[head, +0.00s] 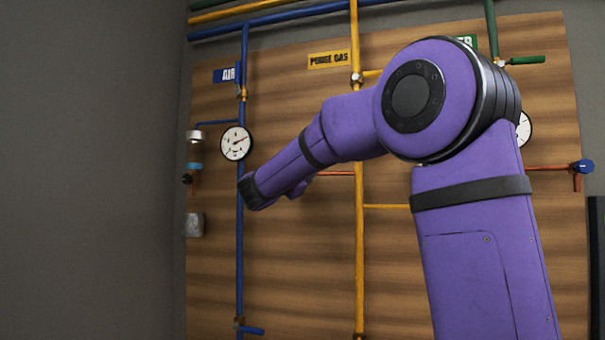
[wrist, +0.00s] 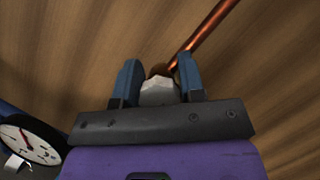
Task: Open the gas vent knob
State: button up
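In the wrist view, my gripper (wrist: 158,66) has its two blue-grey fingers spread apart on either side of the end of a copper pipe (wrist: 207,30). A pale, faceted piece (wrist: 158,93) lies between the fingers, in front of the pipe end. I cannot tell whether it is the gas vent knob or whether the fingers touch it. In the head view, my forearm hides most of the gripper. A blue knob (head: 584,166) is on the copper pipe at the far right, and a small dark knob (head: 187,179) is at the left edge of the board.
The wooden board (head: 300,240) carries a blue pipe (head: 240,270), a yellow pipe (head: 359,250) and a round gauge (head: 236,143). A gauge (wrist: 25,140) also shows in the wrist view's lower left. The board's lower middle is bare between the pipes.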

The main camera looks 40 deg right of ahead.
jog(key=o, duration=0.3)
jog(key=shift+o, duration=0.2)
jog(key=shift+a, duration=0.15)
jog(key=v, duration=1)
jog(key=shift+a, duration=0.25)
jog(key=shift+s+f, duration=0.15)
jog(key=shift+f, duration=0.05)
